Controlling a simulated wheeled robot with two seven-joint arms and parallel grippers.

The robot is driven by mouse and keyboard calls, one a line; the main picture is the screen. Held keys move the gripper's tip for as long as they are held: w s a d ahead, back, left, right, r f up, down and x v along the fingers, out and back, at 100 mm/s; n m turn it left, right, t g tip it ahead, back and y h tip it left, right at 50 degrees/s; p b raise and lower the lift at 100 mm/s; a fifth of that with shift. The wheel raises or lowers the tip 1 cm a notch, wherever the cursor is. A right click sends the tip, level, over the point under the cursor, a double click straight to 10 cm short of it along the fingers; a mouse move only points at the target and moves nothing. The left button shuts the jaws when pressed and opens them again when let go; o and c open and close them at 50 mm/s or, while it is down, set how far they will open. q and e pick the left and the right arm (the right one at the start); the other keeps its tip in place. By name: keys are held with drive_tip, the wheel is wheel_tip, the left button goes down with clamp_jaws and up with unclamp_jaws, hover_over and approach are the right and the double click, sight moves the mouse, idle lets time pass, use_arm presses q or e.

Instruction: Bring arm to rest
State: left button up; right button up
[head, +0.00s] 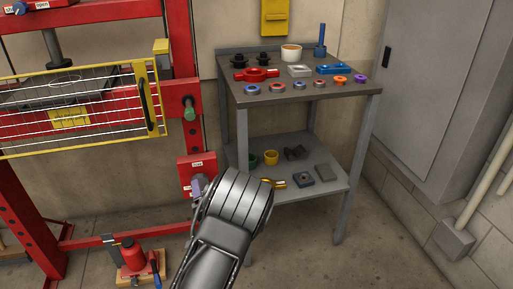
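One of my arms comes in from the bottom middle of the head view; its thick, ribbed grey link fills the lower centre. I cannot tell which arm it is. No gripper fingers show clearly, and this link may hide a gripper behind it. My other arm does not show. I cannot see anything held.
A grey two-shelf table (300,92) with rings and small parts stands behind the arm, which overlaps its lower left. A red press frame (182,60) with a yellow-edged mesh guard (152,95) is at left. A grey cabinet (430,80) is at right. Floor at lower right is clear.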

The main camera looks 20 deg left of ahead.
use_arm(q)
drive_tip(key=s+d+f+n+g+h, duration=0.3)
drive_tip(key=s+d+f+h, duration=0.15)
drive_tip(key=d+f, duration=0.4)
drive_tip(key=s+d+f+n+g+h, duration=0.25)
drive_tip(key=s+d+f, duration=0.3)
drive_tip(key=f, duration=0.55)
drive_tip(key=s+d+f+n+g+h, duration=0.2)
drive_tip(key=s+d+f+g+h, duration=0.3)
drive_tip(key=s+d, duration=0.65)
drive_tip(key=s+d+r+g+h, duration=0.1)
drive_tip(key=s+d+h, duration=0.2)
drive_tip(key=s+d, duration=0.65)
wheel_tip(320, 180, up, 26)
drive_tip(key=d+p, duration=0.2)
drive_tip(key=p, duration=2.4)
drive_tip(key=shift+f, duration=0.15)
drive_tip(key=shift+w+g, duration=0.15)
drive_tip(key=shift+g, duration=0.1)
